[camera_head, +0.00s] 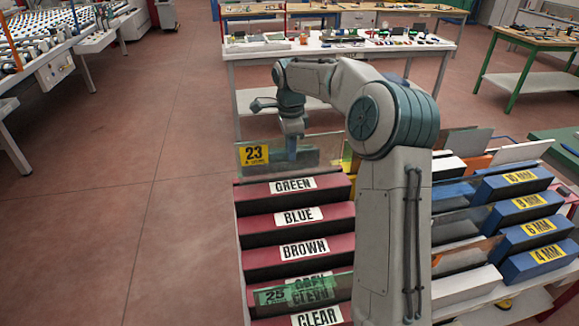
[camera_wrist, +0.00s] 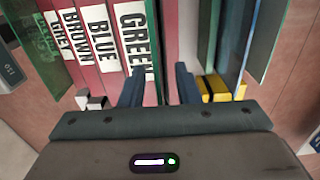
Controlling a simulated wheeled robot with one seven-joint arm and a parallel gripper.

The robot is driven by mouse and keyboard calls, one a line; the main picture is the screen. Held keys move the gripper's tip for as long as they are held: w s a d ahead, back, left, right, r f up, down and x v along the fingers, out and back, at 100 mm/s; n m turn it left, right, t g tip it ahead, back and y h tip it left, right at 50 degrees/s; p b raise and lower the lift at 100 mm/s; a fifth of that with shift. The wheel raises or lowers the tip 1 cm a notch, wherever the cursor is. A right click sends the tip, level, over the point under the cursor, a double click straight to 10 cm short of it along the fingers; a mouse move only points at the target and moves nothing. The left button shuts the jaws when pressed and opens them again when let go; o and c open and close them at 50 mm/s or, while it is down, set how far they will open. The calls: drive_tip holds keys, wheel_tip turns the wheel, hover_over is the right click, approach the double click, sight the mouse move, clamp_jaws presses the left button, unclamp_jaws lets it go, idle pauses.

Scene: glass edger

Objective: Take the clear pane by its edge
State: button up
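A see-through pane with a yellow 23 label (camera_head: 323,150) stands upright behind the GREEN bar of the red rack (camera_head: 248,221); it looks nearly colourless, though its tint is hard to judge. A green-tinted pane marked 25 (camera_head: 330,291) stands between the GREY and CLEAR bars; it also shows at the upper left of the wrist view (camera_wrist: 33,40). My gripper (camera_head: 291,152) is over the 23 pane at the rack's back end. In the wrist view my gripper (camera_wrist: 159,84) has its two fingers apart beside the GREEN label.
A second rack with blue bars (camera_head: 520,208) marked in MM stands to the right, holding several panes. A bench with small tools (camera_head: 340,42) is behind. Open floor (camera_head: 110,190) lies to the left.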

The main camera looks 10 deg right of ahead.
drive_tip(key=shift+c, duration=0.3)
clamp_jaws()
idle(1.1)
